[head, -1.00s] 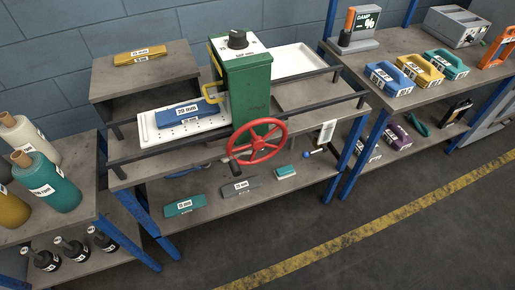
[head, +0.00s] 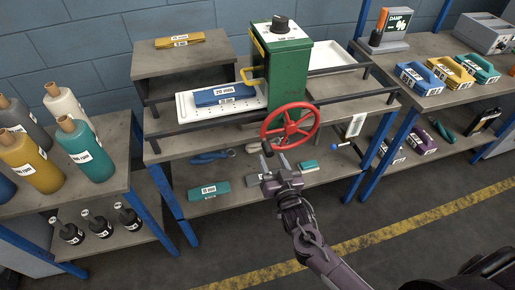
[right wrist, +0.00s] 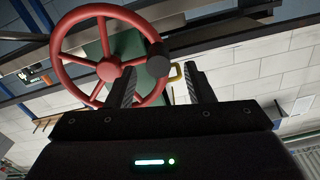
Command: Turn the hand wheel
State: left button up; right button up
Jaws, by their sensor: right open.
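The red hand wheel (head: 291,126) is on the front of the green machine (head: 283,75) in the head view. A dark knob (head: 267,148) sits at the wheel's lower left rim. My right gripper (head: 275,163) is just below and in front of the wheel, its fingers pointing up toward the knob. In the right wrist view the wheel (right wrist: 109,69) fills the upper left, and the black knob (right wrist: 158,62) appears beyond the gap between my open, empty fingers (right wrist: 160,88). Contact with the knob cannot be seen. My left gripper is not in view.
A white perforated tray (head: 190,109) holds a blue block (head: 223,94) left of the machine. Teal (head: 209,190) and other small items lie on the shelf below. Floor in front is open.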

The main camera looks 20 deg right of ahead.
aim_at(266, 146)
jog(key=w, duration=0.5)
jog(key=shift+w, duration=0.3)
jog(key=shift+w+f, duration=0.1)
jog(key=shift+w, duration=0.5)
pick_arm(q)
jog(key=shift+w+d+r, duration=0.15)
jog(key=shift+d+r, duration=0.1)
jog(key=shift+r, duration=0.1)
pick_arm(e)
grip_shut()
